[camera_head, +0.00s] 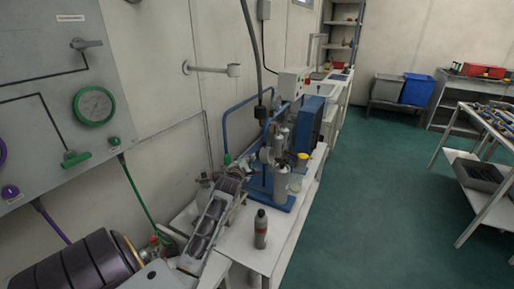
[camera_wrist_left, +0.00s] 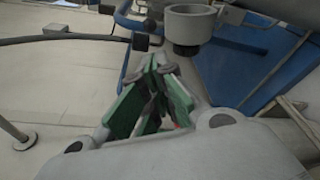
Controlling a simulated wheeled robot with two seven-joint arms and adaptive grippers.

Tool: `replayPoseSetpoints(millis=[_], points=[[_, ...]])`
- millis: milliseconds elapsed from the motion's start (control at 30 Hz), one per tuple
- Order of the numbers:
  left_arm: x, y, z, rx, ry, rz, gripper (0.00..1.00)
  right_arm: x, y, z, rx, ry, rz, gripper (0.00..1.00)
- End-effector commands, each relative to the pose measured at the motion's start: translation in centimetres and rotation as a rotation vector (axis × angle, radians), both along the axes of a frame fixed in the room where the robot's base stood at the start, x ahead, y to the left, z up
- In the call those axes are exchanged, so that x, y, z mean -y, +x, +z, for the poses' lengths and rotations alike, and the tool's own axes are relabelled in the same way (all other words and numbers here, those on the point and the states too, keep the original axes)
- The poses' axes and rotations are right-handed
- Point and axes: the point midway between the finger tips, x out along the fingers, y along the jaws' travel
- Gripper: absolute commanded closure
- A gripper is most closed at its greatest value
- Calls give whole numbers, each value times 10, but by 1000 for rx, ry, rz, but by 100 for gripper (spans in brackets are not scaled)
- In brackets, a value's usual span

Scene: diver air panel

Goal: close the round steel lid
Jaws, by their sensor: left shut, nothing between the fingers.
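I cannot clearly make out the round steel lid in either view. A roundish grey metal part shows on the blue machine (camera_head: 257,188) in the head view, but I cannot tell whether it is the lid. My left gripper (camera_head: 228,162) reaches in from the lower left, beside the machine. In the left wrist view its green-padded fingers (camera_wrist_left: 155,64) are shut and empty. A grey round cup-like part (camera_wrist_left: 190,22) with a dark underside is beyond the fingertips, apart from them. My right gripper is not in view.
A dark bottle (camera_head: 260,229) stands on the bench's front part, right of my left arm. A wall bracket (camera_head: 208,69) sticks out above. The green floor (camera_head: 385,190) at right is open.

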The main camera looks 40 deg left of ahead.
Motion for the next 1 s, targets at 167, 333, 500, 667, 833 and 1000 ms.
replayPoseSetpoints(millis=[167, 333, 500, 667, 833, 1000], points=[[-1, 0, 0, 4, -4, 1, 100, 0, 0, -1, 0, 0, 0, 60], [-1, 0, 0, 4, -4, 1, 100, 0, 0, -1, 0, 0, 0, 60], [-1, 0, 0, 4, -4, 1, 100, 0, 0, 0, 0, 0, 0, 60], [-2, 4, 0, 3, -4, 1, 100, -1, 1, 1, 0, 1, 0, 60], [-6, 13, -2, 2, -2, 0, 100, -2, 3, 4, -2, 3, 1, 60], [-13, 27, -3, 3, -2, 1, 100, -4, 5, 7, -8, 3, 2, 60]])
